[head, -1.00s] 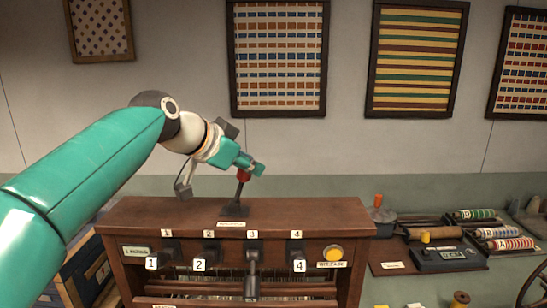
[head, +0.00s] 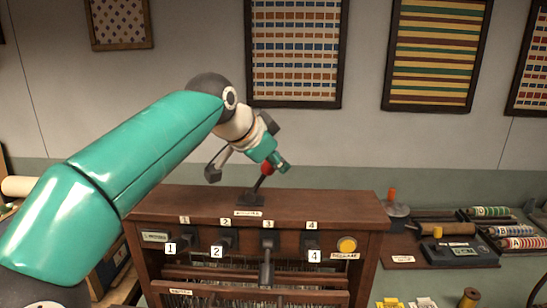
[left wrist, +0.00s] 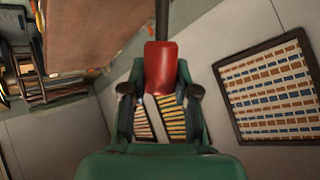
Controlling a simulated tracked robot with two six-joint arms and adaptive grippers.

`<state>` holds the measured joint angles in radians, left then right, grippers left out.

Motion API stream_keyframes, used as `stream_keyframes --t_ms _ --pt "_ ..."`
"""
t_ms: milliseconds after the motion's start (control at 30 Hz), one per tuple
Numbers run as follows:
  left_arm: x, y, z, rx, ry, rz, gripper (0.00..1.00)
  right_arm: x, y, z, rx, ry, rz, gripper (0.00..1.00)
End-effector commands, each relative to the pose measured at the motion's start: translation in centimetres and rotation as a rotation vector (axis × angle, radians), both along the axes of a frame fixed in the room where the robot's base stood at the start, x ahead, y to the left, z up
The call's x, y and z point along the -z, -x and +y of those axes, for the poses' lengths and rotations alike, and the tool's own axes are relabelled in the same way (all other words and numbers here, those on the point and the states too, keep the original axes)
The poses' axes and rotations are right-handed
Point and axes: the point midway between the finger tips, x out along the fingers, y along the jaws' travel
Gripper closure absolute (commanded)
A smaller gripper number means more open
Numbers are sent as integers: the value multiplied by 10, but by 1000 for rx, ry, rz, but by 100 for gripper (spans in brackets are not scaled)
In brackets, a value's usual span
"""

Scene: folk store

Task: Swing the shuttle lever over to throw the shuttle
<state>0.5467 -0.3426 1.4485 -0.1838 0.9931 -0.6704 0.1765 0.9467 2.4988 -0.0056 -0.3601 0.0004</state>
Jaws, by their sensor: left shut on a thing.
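The shuttle lever (head: 259,185) stands on a black base on top of the wooden loom (head: 330,205). It leans to the right and has a red knob (head: 267,168). My left gripper (head: 279,163) is shut on the knob from above. In the left wrist view the red knob (left wrist: 160,65) sits between the fingers of my left gripper (left wrist: 160,100), with the dark lever rod running up out of the picture. The fingers partly hide the knob in the head view. My right gripper does not show.
Numbered black handles line the loom's front; handle 3 (head: 267,262) reaches lower than the others. A yellow button (head: 347,244) is at their right. Spools and a tray (head: 455,258) lie on the bench at right. Framed textiles (head: 293,50) hang on the wall behind.

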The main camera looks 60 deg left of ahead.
Motion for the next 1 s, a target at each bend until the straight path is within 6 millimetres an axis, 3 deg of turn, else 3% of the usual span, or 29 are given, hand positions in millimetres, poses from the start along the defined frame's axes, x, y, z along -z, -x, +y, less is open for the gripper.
stream_keyframes --t_ms 33,167,633,1000 --pt "3 -2 -1 6 6 3 66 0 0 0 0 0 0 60" --pt "2 -1 -1 4 5 2 44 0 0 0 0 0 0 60" --pt "-7 7 -4 0 0 -2 44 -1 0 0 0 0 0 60" --pt "-54 52 -31 5 0 -7 44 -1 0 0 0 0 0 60"
